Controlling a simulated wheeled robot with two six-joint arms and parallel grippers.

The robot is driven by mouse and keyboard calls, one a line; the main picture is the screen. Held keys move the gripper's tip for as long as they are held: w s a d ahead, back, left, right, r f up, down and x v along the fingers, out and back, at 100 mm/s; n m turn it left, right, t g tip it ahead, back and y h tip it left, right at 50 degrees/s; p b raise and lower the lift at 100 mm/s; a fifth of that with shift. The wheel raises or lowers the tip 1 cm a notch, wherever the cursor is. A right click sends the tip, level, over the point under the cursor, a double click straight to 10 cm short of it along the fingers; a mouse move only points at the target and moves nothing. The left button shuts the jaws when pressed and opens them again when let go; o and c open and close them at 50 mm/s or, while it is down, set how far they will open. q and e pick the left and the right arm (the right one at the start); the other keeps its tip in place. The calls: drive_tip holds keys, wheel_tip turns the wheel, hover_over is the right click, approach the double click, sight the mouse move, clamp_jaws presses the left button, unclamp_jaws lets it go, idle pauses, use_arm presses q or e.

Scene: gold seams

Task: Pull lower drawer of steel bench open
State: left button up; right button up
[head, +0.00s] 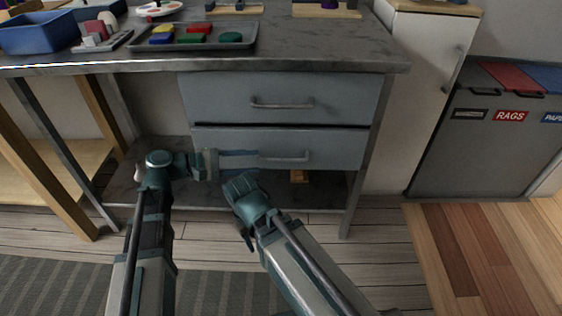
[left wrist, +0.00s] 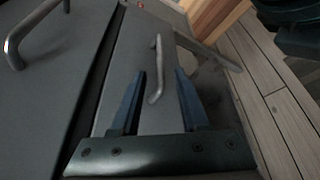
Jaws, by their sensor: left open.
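The steel bench (head: 330,58) has two grey drawers, an upper drawer (head: 220,95) and a lower drawer (head: 335,148). Both fronts look shut. The lower drawer's bar handle (head: 284,156) runs level across its front. My left gripper (head: 240,159) is open in front of the lower drawer, its fingers pointing right toward the handle. In the left wrist view, the lower handle (left wrist: 156,70) shows between the two spread fingers (left wrist: 160,78); I cannot tell if they touch it. My right gripper (head: 240,185) is just below, near the bench's lower shelf; its fingers are not clear.
The upper drawer's handle (head: 283,104) is above my left gripper. A dark tray (head: 215,45) with coloured pieces and a blue bin (head: 38,36) stand on the bench top. A white cabinet (head: 415,90) and a grey sorting bin (head: 470,150) stand right. Floor before the bench is open.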

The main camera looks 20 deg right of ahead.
sight(276, 160)
use_arm(q)
drive_tip(key=b+x, duration=0.1)
drive_tip(key=x, duration=0.8)
drive_tip(key=shift+d+b, duration=0.15)
drive_tip(key=shift+b, duration=0.15)
clamp_jaws()
idle(1.0)
